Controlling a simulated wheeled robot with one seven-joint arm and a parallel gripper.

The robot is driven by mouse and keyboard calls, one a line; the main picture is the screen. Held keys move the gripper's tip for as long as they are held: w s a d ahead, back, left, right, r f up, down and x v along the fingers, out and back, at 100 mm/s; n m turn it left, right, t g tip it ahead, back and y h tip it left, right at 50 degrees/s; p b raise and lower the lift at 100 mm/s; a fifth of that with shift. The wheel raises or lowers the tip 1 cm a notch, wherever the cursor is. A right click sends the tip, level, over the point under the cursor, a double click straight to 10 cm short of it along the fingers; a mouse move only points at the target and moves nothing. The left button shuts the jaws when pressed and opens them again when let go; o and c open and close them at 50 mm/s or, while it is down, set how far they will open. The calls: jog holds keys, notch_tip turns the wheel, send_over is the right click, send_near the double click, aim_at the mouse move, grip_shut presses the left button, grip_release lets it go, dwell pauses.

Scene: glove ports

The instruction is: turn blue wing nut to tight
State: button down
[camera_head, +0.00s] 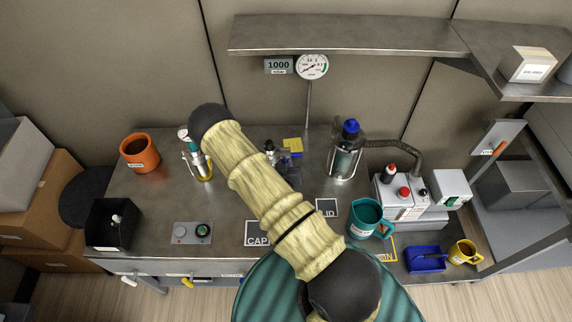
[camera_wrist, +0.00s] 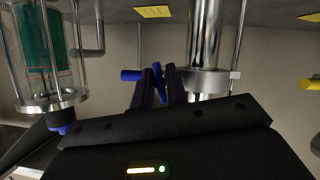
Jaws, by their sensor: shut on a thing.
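The blue wing nut (camera_wrist: 160,84) shows in the wrist view as narrow blue pieces at the fingertips, with another blue piece (camera_wrist: 131,75) sticking out to the left. My gripper (camera_wrist: 163,84) is shut on the wing nut; its dark fingers stand on either side of it. A steel cylinder with a flanged collar (camera_wrist: 208,78) is just right of the fingers. The fingers hide part of the nut, so I cannot tell how tight it is.
A glass vessel with a blue cap (camera_head: 350,128) stands right of my arm; it also shows in the wrist view (camera_wrist: 40,55). A teal jug (camera_head: 366,217), a white pump box (camera_head: 402,195) and an orange pot (camera_head: 140,152) stand on the bench. A steel shelf (camera_head: 345,33) hangs above.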

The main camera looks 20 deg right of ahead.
jog(key=shift+w+r, duration=0.1)
jog(key=c, duration=1.4)
grip_release()
jog(key=shift+a, duration=0.1)
